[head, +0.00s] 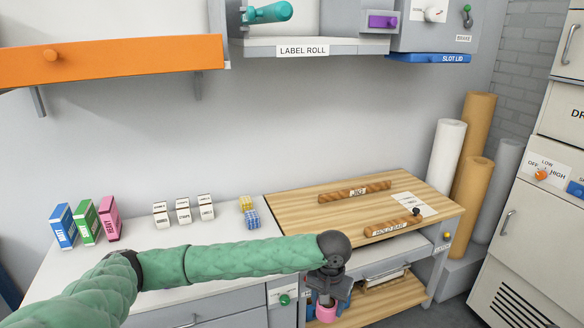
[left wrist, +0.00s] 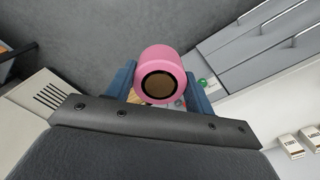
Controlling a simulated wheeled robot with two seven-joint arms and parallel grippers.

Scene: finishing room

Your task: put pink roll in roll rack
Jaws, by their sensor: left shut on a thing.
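The pink roll (head: 326,312) is in my left gripper (head: 326,288), in front of the wooden workbench near the bottom of the head view. In the left wrist view the pink roll (left wrist: 163,62) sits between the two blue fingers, its brown core end facing the camera. The left gripper is shut on it. A grey shelf labelled LABEL ROLL (head: 302,50) hangs on the wall, with a teal roll-like thing (head: 268,12) above it. I cannot tell which fixture is the roll rack. My right gripper is out of view.
The wooden bench (head: 290,205) holds two wooden bars and a paper sheet. The white counter (head: 150,256) holds several small boxes. Tall rolls (head: 447,155) stand at the right, beside a white cabinet (head: 530,225). An orange drawer (head: 110,60) juts out at upper left.

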